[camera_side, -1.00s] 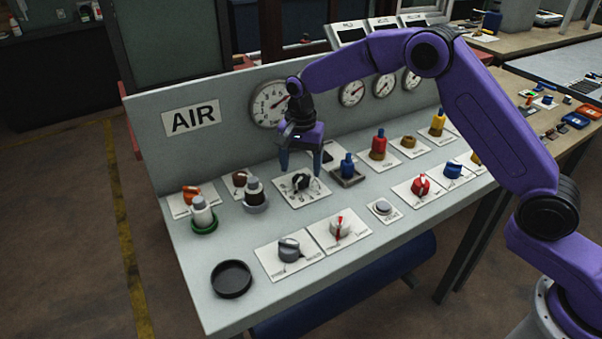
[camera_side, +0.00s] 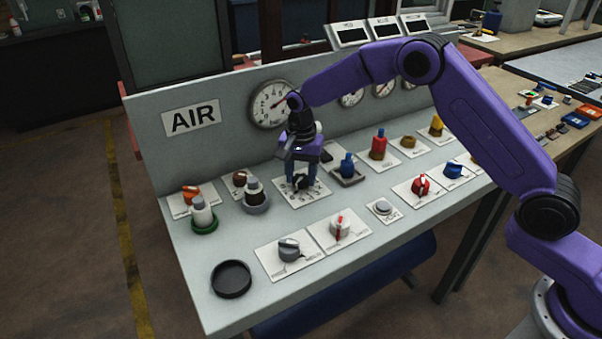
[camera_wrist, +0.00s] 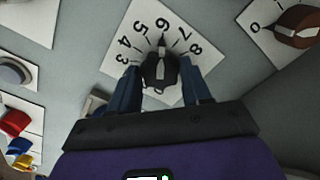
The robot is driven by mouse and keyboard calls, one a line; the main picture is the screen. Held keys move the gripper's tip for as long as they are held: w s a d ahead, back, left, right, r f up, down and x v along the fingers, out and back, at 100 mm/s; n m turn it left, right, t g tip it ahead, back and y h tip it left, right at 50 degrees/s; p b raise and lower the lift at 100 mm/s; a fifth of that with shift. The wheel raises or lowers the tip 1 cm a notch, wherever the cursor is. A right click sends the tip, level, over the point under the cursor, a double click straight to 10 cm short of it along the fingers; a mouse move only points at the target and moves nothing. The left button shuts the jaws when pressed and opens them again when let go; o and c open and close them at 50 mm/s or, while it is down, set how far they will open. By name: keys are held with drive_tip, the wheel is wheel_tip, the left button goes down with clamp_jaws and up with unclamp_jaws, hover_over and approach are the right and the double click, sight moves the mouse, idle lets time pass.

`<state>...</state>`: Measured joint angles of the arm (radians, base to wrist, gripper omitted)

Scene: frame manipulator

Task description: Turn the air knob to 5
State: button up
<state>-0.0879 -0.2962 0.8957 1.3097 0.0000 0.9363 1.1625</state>
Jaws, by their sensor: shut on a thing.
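The air knob is a black dial knob (camera_wrist: 160,70) on a white numbered plate (camera_wrist: 120,68). In the wrist view its pointer is up toward the 6, with the 5 just to the left and the 7 to the right. In the side view the knob (camera_side: 301,182) stands on its plate (camera_side: 308,198) below the AIR sign (camera_side: 192,118). My gripper (camera_wrist: 161,88) is down over the knob, a blue finger on each side, shut on it. It also shows in the side view (camera_side: 302,178). The fingers and palm hide part of the plate.
A blue knob (camera_side: 347,166) stands close right of my gripper. A round gauge (camera_side: 270,104) is on the panel behind. A grey knob (camera_side: 289,249) and black dish (camera_side: 231,278) are nearer the front.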

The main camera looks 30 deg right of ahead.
sight(301, 178)
drive_tip(key=shift+n, duration=2.8)
drive_tip(key=shift+r, duration=0.1)
drive_tip(key=o, duration=1.1)
drive_tip(key=shift+c, duration=0.2)
wheel_tip(301, 178, up, 17)
drive_tip(key=shift+r, duration=0.2)
